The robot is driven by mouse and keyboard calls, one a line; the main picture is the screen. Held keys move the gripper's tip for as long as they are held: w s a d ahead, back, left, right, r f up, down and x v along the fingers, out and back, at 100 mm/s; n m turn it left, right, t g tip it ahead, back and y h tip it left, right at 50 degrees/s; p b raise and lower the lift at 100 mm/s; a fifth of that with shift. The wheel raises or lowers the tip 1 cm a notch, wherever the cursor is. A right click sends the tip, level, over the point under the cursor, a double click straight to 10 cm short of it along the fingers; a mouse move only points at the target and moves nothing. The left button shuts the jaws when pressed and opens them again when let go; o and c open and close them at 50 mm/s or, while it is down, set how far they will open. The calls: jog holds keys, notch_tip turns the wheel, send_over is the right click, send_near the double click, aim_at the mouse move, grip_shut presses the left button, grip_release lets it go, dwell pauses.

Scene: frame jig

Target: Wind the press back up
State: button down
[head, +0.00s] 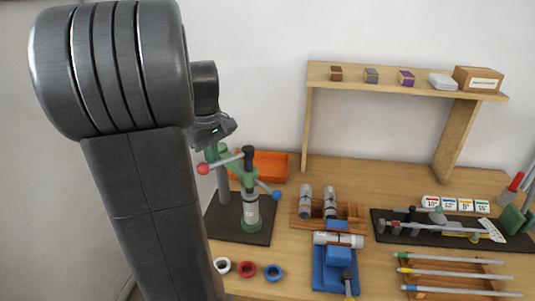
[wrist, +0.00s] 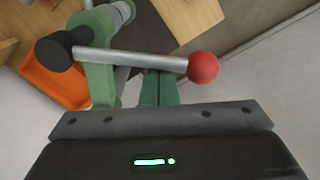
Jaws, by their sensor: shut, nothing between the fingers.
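The green press (head: 231,168) stands on a dark mat at the left of the bench. Its cross handle has a red ball (head: 203,169) on the left and a blue ball (head: 276,195) on the lower right. In the wrist view the grey handle bar (wrist: 135,60) runs from a black hub (wrist: 54,48) to the red ball (wrist: 203,67). My gripper (wrist: 159,74) is shut and empty, its green fingers close to the bar near the red ball. I cannot tell whether they touch. In the head view my wrist (head: 213,130) hangs above the press.
An orange tray (head: 270,165) lies behind the press. Three rings, white (head: 222,266), red (head: 246,270) and blue (head: 274,272), lie at the front. A blue fixture (head: 335,268) and a wooden rack (head: 300,215) stand to the right. A wooden shelf (head: 395,80) spans the back.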

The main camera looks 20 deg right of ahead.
jog(key=s, duration=0.2)
jog(key=s+d, duration=0.1)
jog(key=s, duration=0.1)
jog(key=shift+d, duration=0.15)
jog(key=s+d, duration=0.4)
jog(key=d, duration=0.2)
jog(key=shift+s+d+p, duration=0.3)
jog(key=shift+s+p, duration=0.05)
dwell(0.4)
